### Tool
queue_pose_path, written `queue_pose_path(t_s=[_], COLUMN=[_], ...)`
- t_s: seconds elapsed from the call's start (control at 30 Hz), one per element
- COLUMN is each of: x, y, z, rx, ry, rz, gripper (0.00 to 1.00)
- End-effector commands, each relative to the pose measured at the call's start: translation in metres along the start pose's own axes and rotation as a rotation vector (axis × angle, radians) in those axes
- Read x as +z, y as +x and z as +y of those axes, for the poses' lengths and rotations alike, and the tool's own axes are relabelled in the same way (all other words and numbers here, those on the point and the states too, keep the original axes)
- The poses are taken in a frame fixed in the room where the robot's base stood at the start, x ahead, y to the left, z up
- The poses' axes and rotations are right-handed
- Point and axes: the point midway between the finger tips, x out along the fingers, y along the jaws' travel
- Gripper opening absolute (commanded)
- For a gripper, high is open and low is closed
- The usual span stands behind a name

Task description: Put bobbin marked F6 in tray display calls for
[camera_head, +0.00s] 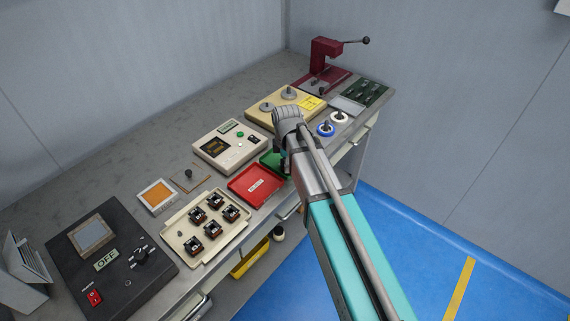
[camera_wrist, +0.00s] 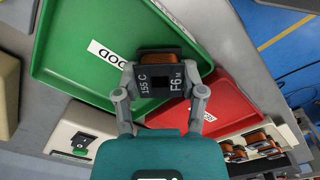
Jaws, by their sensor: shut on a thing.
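My gripper (camera_wrist: 163,88) is shut on a black bobbin with copper winding (camera_wrist: 160,55), marked "F6 M" and "155 C". In the wrist view the bobbin covers part of the green tray near its border with the red one; its height above them is unclear. The green tray (camera_wrist: 60,70) has a "GOOD" label and looks empty where visible. The red tray (camera_wrist: 229,97) lies beside it. In the head view the red tray (camera_head: 256,184) is empty, while my arm hides most of the green tray (camera_head: 268,159) and the bobbin. The tester's display (camera_head: 238,146) shows amber characters too small to read.
A cream tray (camera_head: 182,246) holds several bobbins. A black power box (camera_head: 115,265) reads OFF. A wire spool pair, one blue (camera_head: 326,129), stands right of my arm. A red hand winder (camera_head: 325,60) stands at the far end. The bench's back strip is clear.

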Motion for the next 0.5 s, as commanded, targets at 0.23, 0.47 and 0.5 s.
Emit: queue_pose_path(t_s=[0.23, 0.47, 0.5], x=[0.0002, 0.0002, 0.0003], y=[0.0033, 0.0028, 0.0028], z=[0.0000, 0.0000, 0.0000], rx=[0.000, 0.000, 0.000], ry=[0.000, 0.000, 0.000], rz=[0.000, 0.000, 0.000], gripper=[0.56, 0.67, 0.67])
